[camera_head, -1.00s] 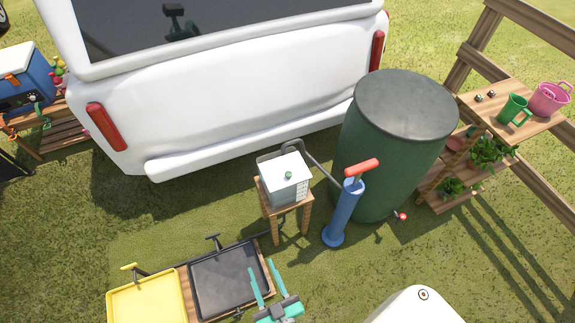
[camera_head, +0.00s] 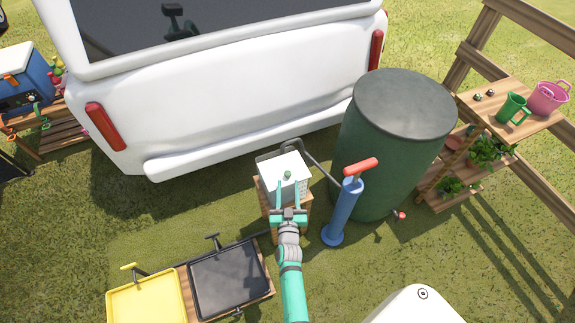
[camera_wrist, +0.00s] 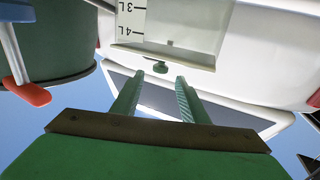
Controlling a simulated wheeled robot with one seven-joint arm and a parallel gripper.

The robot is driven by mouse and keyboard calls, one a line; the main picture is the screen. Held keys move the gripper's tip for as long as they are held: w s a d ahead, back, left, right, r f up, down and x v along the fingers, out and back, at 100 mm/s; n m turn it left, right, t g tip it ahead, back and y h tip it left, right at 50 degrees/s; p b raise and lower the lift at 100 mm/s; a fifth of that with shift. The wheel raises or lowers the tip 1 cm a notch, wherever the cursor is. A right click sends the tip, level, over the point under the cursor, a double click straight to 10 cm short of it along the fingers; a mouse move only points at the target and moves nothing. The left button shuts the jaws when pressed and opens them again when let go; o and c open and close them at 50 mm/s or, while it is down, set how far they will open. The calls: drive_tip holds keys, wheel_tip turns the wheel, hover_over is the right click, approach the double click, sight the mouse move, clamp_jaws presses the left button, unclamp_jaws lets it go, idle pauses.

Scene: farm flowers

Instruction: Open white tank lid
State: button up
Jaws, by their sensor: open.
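The white tank (camera_head: 284,178) stands on a small wooden stool (camera_head: 273,218), with litre marks on its side. My gripper hides part of the tank's front.
A blue pump (camera_head: 343,210) with a red handle stands just right of the stool. A large dark green barrel (camera_head: 392,150) is behind it. A white vehicle (camera_head: 230,90) is at the back. Black (camera_head: 229,277) and yellow (camera_head: 147,303) trays lie front left.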

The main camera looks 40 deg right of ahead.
sight(288, 169)
drive_tip(key=x, duration=1)
drive_tip(key=shift+d, duration=0.15)
drive_tip(key=shift+w, duration=0.25)
clamp_jaws()
